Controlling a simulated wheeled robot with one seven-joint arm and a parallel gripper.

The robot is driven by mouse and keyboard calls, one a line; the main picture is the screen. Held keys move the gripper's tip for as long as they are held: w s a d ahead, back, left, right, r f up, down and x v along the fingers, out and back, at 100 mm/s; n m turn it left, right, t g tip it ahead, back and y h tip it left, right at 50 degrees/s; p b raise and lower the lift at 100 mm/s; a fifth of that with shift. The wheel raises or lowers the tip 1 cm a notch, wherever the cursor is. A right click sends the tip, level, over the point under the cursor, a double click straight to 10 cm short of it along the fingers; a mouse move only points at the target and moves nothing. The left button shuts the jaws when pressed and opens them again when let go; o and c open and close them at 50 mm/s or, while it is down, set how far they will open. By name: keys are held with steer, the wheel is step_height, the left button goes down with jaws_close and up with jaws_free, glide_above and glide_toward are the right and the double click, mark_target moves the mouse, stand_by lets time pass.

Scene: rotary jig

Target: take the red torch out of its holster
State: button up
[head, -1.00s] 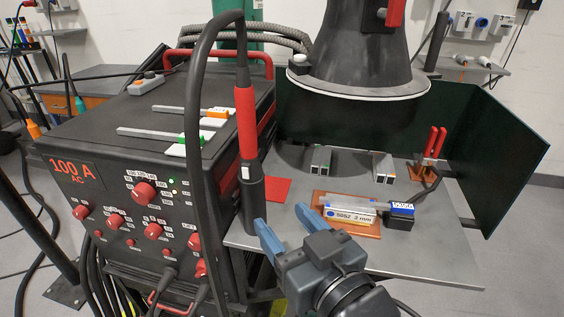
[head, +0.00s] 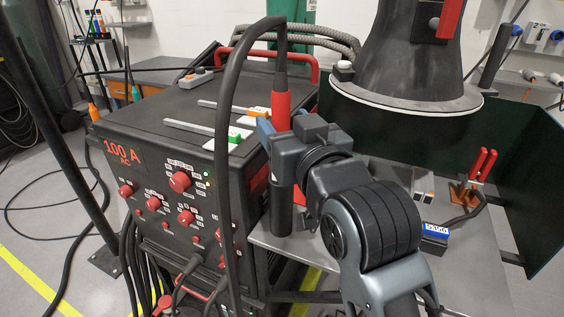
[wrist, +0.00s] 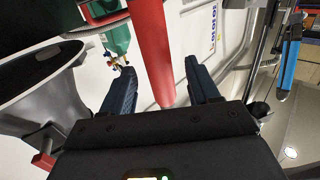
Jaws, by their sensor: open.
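The red torch (head: 282,108) stands upright in its dark holster (head: 281,206) at the right side of the welding machine, with its black cable looping up from the top. My gripper (head: 266,128) is at the height of the red handle, and its body hides part of the torch in the head view. In the wrist view the torch's red handle (wrist: 153,55) passes between the two blue fingers of my gripper (wrist: 160,92), with a visible gap on each side. The fingers are open. The holster is not seen in the wrist view.
The black welding machine (head: 150,165) stands close on the left, with metal bars on top. A dark extraction hood (head: 400,60) is to the right. My arm covers much of the metal table (head: 275,238).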

steer(key=shift+x, duration=1.35)
steer(key=shift+c, duration=0.2)
steer(key=shift+r, duration=0.1)
steer(key=c, duration=1)
step_height(320, 180, up, 18)
